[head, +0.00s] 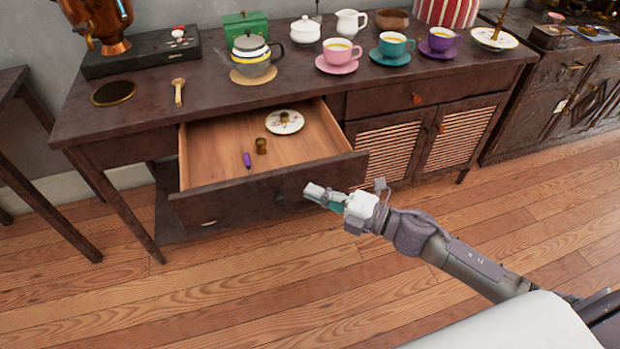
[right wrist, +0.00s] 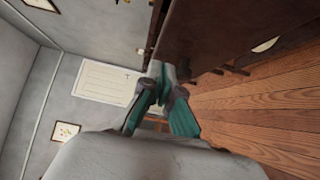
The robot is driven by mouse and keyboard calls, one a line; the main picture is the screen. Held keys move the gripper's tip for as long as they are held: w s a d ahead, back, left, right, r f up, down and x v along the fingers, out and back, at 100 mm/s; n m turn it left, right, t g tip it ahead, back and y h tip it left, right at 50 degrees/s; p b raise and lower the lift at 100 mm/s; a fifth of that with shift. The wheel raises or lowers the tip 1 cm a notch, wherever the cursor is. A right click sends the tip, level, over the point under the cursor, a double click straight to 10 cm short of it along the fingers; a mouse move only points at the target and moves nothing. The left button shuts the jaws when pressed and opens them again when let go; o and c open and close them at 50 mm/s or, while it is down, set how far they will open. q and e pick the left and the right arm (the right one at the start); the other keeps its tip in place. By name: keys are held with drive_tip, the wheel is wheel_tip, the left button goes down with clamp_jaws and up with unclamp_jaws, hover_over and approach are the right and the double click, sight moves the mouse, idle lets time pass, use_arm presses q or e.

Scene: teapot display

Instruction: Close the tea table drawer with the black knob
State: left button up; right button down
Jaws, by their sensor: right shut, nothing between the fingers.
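The tea table (head: 115,125) is dark brown wood. Its left drawer (head: 215,160) is pulled out, with a pale wooden inside. The black knob (head: 280,197) is on the drawer's dark front and is hard to make out. My right gripper (head: 312,191) is shut and empty at the right part of the drawer front, just right of the knob. Whether it touches the front I cannot tell. In the right wrist view, the teal fingers (right wrist: 158,72) are close together beside a dark wooden panel (right wrist: 215,30). My left gripper is out of view.
The drawer holds a small plate (head: 292,125), a small brown item (head: 261,146) and a purple item (head: 247,160). A teapot (head: 252,62), pink cup (head: 341,52) and other tableware stand on the tabletop. The wooden floor (head: 200,290) before the drawer is clear.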

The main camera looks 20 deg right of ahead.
sight(295, 173)
drive_tip(key=w, duration=0.3)
drive_tip(key=shift+w+a, duration=0.1)
drive_tip(key=shift+w, duration=0.5)
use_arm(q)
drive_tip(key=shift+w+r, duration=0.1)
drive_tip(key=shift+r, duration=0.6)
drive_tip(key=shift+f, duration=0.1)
use_arm(e)
drive_tip(key=shift+w, duration=0.1)
